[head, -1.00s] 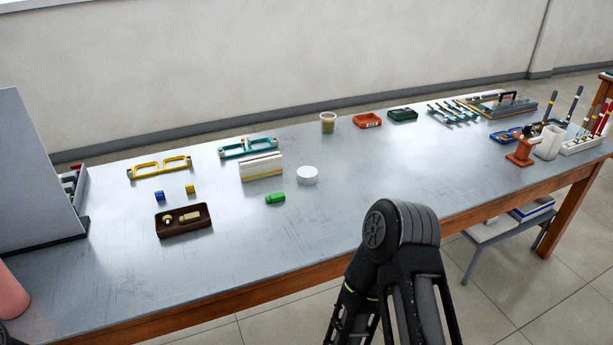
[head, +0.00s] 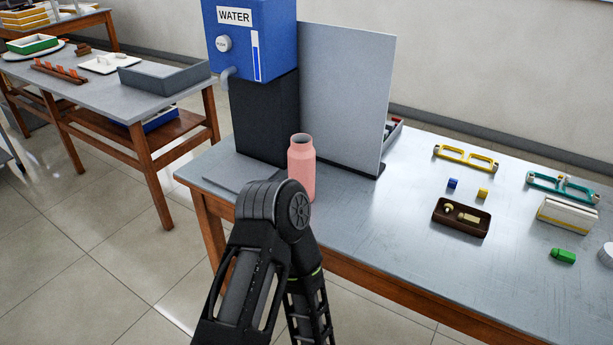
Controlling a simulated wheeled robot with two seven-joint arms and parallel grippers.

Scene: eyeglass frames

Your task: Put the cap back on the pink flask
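The pink flask (head: 302,172) stands upright near the left end of the metal table. Its top is open, with no cap on it. The black arm link in front overlaps the view close to its base. I cannot make out a pink cap anywhere. A white round, lid-like piece (head: 607,255) is cut off at the right edge; I cannot tell whether it is the flask's cap. One of my arms rises from the bottom, showing its elbow and links. Neither gripper is in view.
A blue water dispenser (head: 251,40) on a black stand and a grey panel (head: 345,95) stand behind the flask. A brown tray (head: 460,228), yellow frames (head: 466,155), teal frames (head: 562,185) and a green piece (head: 563,256) lie right. The table's front middle is clear.

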